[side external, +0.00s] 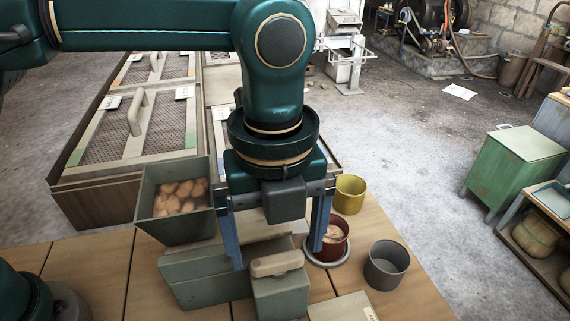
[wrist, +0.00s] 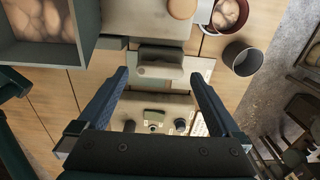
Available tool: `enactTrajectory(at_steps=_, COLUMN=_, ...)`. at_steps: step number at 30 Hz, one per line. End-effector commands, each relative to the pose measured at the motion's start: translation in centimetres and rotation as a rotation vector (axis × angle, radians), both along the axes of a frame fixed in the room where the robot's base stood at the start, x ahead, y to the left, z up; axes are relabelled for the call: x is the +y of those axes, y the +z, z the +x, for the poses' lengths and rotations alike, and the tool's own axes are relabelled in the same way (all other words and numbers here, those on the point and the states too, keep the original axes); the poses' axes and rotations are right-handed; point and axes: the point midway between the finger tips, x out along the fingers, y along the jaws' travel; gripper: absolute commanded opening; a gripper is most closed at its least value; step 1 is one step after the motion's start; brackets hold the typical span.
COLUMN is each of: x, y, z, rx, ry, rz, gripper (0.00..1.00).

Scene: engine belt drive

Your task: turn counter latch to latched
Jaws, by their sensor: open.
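My gripper (side external: 277,258) is open and points down, its two blue fingers wide apart. In the side external view a tan rounded bar (side external: 277,263) on a grey-green box (side external: 281,298) shows between the fingers. In the wrist view my gripper (wrist: 160,74) has a grey block with a raised bar (wrist: 160,69) between its fingertips. I see no clear contact. Below it in that view is a pale panel (wrist: 153,103) with several small dark knobs. No legible mark identifies the counter latch, and I cannot tell its setting.
A grey-green bin (side external: 176,230) of brown, egg-like items stands at the left. A red pot (side external: 333,230), a yellow pot (side external: 350,194) and a grey pot (side external: 386,264) stand at the right. Bare wooden table (side external: 90,275) lies at the front left.

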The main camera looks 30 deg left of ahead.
Motion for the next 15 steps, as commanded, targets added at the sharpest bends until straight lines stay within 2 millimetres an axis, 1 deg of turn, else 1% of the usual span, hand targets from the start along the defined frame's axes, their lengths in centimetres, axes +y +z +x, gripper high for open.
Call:
enactTrajectory(at_steps=3, x=0.0, y=-1.1, z=0.0, rx=0.002, ry=0.000, rz=0.002, gripper=1.00)
enactTrajectory(at_steps=6, x=0.0, y=-1.6, z=0.0, rx=0.001, ry=-0.001, rz=0.001, gripper=1.00)
enactTrajectory(at_steps=15, x=0.0, y=-1.9, z=0.0, rx=-0.001, ry=-0.001, rz=-0.001, gripper=1.00)
